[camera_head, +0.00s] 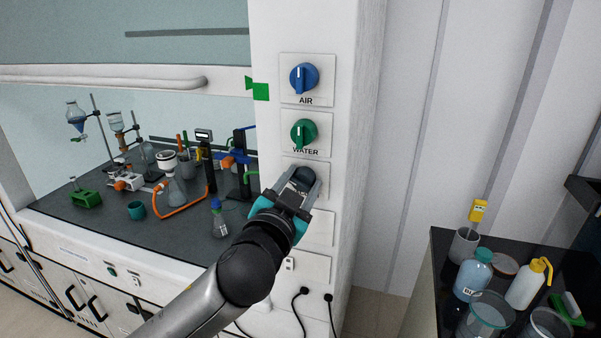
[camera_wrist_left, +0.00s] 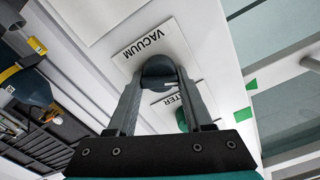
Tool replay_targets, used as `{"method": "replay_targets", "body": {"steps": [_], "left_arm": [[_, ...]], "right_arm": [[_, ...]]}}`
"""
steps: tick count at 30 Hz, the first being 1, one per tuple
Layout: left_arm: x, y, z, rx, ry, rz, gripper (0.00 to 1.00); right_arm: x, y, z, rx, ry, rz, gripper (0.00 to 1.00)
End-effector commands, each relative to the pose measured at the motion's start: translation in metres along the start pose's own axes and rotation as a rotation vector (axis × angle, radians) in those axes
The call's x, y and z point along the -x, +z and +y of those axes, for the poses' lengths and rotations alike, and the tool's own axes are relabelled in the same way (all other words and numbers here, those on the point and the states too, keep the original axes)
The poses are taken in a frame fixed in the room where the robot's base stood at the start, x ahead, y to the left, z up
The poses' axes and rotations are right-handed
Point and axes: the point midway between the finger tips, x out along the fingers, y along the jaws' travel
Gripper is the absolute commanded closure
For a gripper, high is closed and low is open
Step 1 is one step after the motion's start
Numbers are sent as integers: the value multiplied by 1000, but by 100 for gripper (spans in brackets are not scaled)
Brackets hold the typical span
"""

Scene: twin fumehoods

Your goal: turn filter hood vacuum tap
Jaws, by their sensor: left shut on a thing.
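The vacuum tap is a dark grey round knob (camera_wrist_left: 157,68) on a white plate labelled VACUUM (camera_wrist_left: 145,45), which appears upside down in the left wrist view. A small white mark shows on the knob. My left gripper (camera_head: 302,177) is at this plate on the white post, with one finger on each side of the knob, shut on it. In the head view the fingers hide most of the knob and its label. My right gripper is in neither view.
Above it on the post are the green WATER tap (camera_head: 303,133) and the blue AIR tap (camera_head: 304,78). Left is the fumehood worktop (camera_head: 115,222) with glassware, stands and an orange hose. Right is a dark bench (camera_head: 441,262) with bottles and beakers. Cables hang below.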

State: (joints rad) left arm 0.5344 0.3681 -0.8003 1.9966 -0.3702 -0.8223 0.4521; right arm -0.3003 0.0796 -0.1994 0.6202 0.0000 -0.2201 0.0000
Motion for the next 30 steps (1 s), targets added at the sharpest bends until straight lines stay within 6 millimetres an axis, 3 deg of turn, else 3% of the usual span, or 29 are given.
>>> {"method": "replay_targets", "body": {"steps": [15, 30], "left_arm": [[0, -1, 1, -493, 1, -4, 100], [0, 1, 3, -930, 1, -1, 100]], "right_arm": [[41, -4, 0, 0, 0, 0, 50], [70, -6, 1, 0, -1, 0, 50]]}}
